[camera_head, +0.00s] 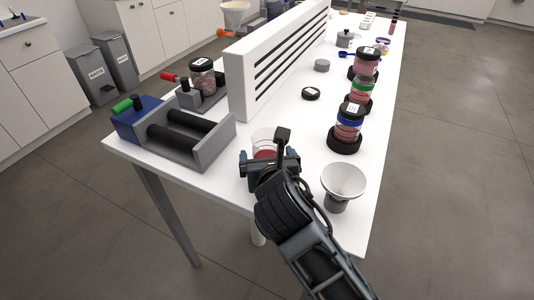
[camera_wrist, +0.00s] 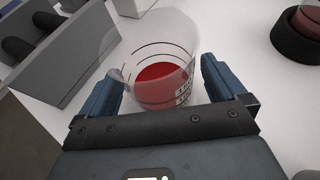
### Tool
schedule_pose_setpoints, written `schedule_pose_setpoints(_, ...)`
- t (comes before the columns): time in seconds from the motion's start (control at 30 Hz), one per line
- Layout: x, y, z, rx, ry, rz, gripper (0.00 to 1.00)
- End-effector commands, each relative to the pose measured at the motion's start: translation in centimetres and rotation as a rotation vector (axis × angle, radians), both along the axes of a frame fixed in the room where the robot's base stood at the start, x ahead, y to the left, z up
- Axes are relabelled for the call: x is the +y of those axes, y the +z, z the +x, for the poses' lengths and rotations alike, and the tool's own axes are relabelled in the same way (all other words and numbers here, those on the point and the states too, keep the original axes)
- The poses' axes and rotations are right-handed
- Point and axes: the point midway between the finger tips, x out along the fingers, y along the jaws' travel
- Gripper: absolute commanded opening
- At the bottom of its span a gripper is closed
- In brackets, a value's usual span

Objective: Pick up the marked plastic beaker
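The marked plastic beaker (camera_wrist: 165,50) is clear, with dark ring lines, printed marks and red contents. In the wrist view it stands upright between the two blue fingers of my gripper (camera_wrist: 165,85). A finger is on each side of it, and white table shows between the right finger and the beaker. In the head view the beaker (camera_head: 264,140) shows just beyond my gripper (camera_head: 268,160), its lower part hidden by the gripper. The gripper is open; whether the left finger touches the beaker is hard to tell.
A grey roller mill (camera_head: 205,150) with a blue end stands left of the beaker. A white funnel on a grey base (camera_head: 343,182) is close on the right. Stacked jars (camera_head: 348,122) line the right edge. A white slotted panel (camera_head: 240,85) stands behind on the white table (camera_head: 290,125).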

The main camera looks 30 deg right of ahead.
Motion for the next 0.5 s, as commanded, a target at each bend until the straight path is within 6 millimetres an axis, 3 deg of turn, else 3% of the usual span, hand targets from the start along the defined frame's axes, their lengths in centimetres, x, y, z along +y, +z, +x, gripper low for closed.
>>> schedule_pose_setpoints(0.07, 0.01, 0.01, -0.02, 0.000, 0.000, 0.000, 0.90)
schedule_pose_setpoints(0.5, 0.02, 0.02, -0.02, 0.000, 0.000, 0.000, 0.48)
